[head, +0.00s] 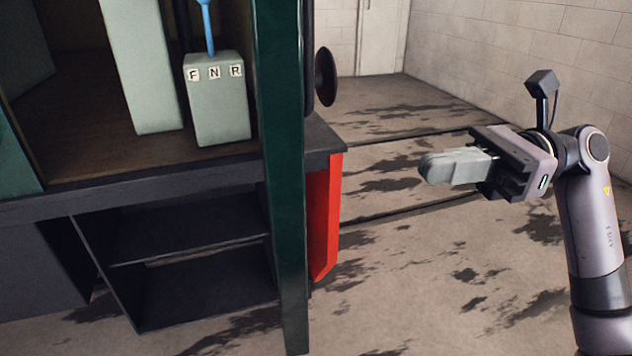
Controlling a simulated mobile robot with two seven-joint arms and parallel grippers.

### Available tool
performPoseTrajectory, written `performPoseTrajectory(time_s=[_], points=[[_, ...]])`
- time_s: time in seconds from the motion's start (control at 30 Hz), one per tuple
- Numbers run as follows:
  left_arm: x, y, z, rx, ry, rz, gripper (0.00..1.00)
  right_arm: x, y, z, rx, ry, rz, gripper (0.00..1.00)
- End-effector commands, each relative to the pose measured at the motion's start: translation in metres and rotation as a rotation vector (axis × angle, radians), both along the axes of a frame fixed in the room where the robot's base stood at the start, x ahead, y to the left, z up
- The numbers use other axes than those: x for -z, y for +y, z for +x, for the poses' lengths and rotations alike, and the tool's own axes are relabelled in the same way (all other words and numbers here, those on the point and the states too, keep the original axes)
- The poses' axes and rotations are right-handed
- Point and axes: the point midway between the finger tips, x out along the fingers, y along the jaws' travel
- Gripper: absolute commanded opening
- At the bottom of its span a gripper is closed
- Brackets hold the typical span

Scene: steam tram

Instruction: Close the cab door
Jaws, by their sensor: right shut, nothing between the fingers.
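A tall dark green panel (283,180), seen nearly edge-on, runs from the top of the head view to the bottom, at the right side of the cab opening. It looks like the cab door, standing open, but its face and any handle are not visible. The cab floor (90,165) shows through the opening to its left. My right gripper (428,168) is shut and empty. It is in the air to the right of the panel, clearly apart from it, with its fingers pointing left. My left gripper is out of view.
Inside the cab is a grey-green box (217,115) marked F N R with a blue lever (207,25). Below are dark steps (190,235). A red beam (325,220) and a round black buffer (326,76) are just right of the panel. Stained floor (440,270) around my right arm is clear.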

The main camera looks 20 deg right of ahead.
Motion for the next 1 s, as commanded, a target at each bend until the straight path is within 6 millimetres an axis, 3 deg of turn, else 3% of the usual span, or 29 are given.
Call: performPoseTrajectory(time_s=[0.6, 0.8, 1.0], points=[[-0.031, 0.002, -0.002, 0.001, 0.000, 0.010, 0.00, -0.004, 0.114, 0.009, -0.006, 0.005, 0.008, 0.00], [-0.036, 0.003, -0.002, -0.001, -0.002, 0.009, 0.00, -0.002, 0.131, 0.011, -0.003, 0.005, 0.008, 0.00], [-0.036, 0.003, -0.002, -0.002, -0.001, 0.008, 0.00, -0.001, 0.136, 0.012, -0.002, 0.005, 0.007, 0.00]])
